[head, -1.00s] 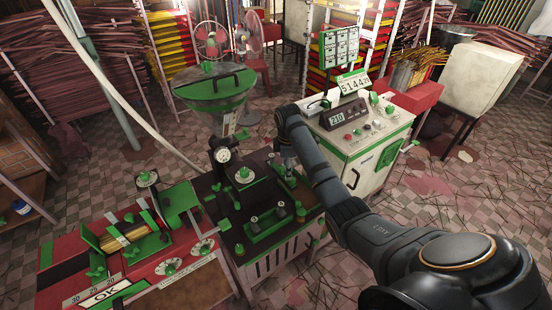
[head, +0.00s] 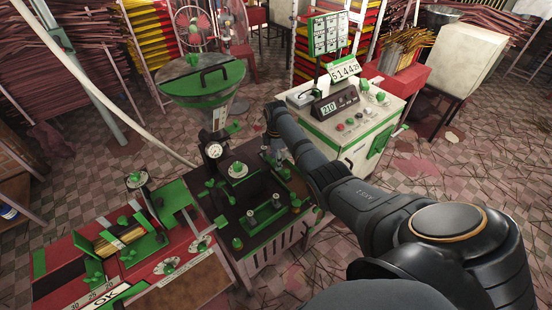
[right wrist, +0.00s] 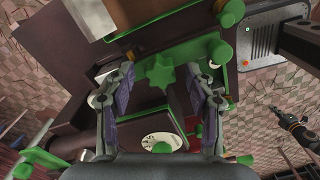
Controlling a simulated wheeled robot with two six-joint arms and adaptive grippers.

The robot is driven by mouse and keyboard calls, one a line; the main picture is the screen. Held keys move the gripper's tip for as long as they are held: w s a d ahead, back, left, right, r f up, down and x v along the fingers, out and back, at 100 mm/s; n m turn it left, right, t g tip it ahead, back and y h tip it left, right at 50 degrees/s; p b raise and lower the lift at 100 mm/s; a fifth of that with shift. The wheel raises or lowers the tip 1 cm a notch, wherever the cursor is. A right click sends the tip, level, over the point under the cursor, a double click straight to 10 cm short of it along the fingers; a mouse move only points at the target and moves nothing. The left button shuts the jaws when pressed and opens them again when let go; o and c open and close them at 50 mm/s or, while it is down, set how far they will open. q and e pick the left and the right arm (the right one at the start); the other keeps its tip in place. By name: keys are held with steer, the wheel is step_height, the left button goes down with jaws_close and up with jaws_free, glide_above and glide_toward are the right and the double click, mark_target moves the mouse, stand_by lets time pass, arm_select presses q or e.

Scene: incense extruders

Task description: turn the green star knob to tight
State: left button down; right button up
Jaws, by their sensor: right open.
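The green star knob (right wrist: 160,70) lies between the fingertips of my right gripper (right wrist: 160,78) in the right wrist view. The two fingers stand apart on either side of it, and I see no grip on it. In the head view my right gripper (head: 272,153) reaches down over the dark machine (head: 235,215), and I cannot make out the star knob there. A white dial (right wrist: 162,141) shows below the knob in the right wrist view. A small dark jointed part (right wrist: 291,120) at the right there looks like my left gripper; its fingers are too small to read.
A white cabinet (head: 372,140) with a 210 display stands right of the dark machine. A round green-lidded hopper (head: 205,80) stands behind it. A red machine (head: 130,250) with dials is at the left. A pressure gauge (head: 214,151) rises near my gripper.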

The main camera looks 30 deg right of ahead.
steer(key=shift+s+f, duration=0.1)
steer(key=shift+f, duration=0.05)
steer(key=shift+c, duration=0.5)
jaws_close()
arm_select(q)
steer(key=shift+s, duration=0.35)
